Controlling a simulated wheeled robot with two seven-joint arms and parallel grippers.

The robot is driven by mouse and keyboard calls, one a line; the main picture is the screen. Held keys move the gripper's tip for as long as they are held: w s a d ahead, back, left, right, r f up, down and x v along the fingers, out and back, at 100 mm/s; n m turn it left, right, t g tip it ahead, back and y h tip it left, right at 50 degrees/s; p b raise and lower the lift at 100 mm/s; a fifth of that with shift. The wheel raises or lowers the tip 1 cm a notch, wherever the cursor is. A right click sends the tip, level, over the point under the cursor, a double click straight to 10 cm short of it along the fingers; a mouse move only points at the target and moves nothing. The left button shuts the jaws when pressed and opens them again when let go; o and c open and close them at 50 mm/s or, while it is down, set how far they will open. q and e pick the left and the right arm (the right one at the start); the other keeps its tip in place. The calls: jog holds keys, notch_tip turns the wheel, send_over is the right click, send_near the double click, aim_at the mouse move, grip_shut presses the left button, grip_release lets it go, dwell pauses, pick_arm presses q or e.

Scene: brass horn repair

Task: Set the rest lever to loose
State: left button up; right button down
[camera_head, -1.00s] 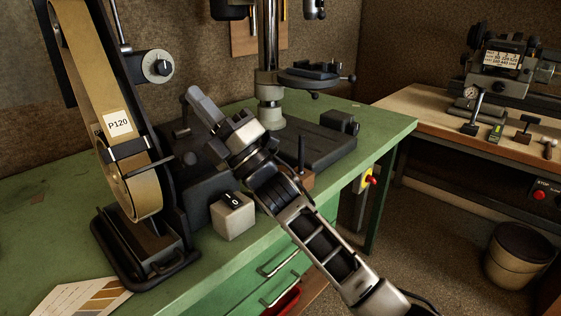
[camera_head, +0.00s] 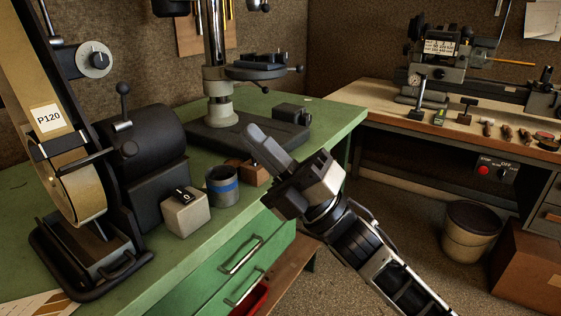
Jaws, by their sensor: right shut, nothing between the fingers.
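The belt grinder with its P120 belt (camera_head: 49,118) stands on the green bench at the left. A short lever with a black ball knob (camera_head: 123,89) stands nearly upright beside the belt, above a bright metal clamp piece. A bar-like rest (camera_head: 62,145) crosses the belt, with a rod running right from it. No marking for loose or tight is readable. My right gripper (camera_head: 257,140) is shut and empty, over the bench's front edge, well right of the lever and apart from it. Its fingers point up and left. My left gripper is not in view.
A drill press base (camera_head: 245,133) is behind. A second bench with a machine (camera_head: 440,60) is at the right.

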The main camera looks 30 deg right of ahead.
jog(key=shift+s+d+f, duration=0.2)
jog(key=shift+s+d, duration=0.3)
jog(key=shift+s, duration=0.05)
jog(key=shift+s+d+f, duration=0.15)
jog(key=shift+s+d, duration=0.35)
jog(key=shift+s, duration=0.05)
notch_tip(320, 180, down, 18)
jog(key=w+m+t+h, duration=0.1)
jog(key=w+m+h, duration=0.1)
jog(key=m+h, duration=1.3)
jog(key=s+a+f+m+g, duration=0.2)
jog(key=s+f+m+g, duration=0.2)
jog(key=f, duration=0.6)
jog(key=s+a+f+m+g, duration=0.2)
jog(key=s+f+m+g, duration=0.3)
jog(key=s+f+m, duration=0.3)
notch_tip(320, 180, down, 3)
jog(key=shift+f+h, duration=0.1)
jog(key=shift+h, duration=0.3)
